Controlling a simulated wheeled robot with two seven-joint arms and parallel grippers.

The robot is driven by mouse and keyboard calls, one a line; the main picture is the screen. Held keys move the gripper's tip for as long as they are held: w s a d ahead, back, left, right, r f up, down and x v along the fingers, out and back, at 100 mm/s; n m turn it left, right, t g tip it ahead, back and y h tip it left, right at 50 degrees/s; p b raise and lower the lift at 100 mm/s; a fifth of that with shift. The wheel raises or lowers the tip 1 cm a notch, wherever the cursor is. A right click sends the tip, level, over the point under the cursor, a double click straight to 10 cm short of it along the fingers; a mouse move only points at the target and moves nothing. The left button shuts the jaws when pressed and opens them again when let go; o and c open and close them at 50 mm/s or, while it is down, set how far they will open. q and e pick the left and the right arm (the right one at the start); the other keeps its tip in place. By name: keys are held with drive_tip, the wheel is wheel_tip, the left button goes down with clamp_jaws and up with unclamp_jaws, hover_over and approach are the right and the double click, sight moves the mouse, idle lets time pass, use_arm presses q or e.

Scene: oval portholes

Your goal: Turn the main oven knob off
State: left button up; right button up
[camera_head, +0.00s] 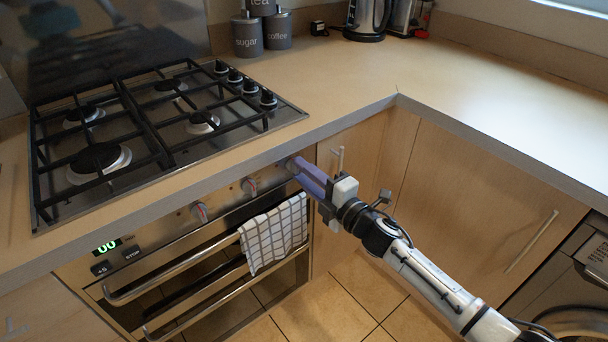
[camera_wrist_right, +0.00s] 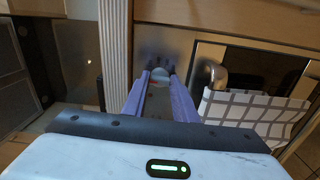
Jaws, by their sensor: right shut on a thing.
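The oven (camera_head: 170,228) is set under the counter, with a row of knobs along its front panel. My right gripper (camera_head: 294,168) reaches the rightmost knob (camera_head: 291,163) at the panel's right end. In the right wrist view its purple fingers (camera_wrist_right: 160,84) are shut around the round silver knob (camera_wrist_right: 160,75), one on each side. The knob's marking is mostly hidden, so its setting cannot be read. A middle knob (camera_head: 249,186) and a left knob (camera_head: 199,211) stand free. The display (camera_head: 107,246) shows green digits. My left gripper is out of view.
A checked towel (camera_head: 274,234) hangs on the oven door handle (camera_head: 172,277), just below my right gripper; it is also close by in the wrist view (camera_wrist_right: 255,112). A gas hob (camera_head: 150,125) lies above. Cupboard doors (camera_head: 480,200) stand to the right.

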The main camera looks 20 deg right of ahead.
drive_tip(key=shift+n, duration=0.3)
idle(0.4)
drive_tip(key=o, duration=1)
drive_tip(key=shift+o, duration=0.2)
drive_tip(key=shift+s, duration=0.1)
drive_tip(key=v, duration=1)
drive_tip(key=shift+s, duration=0.1)
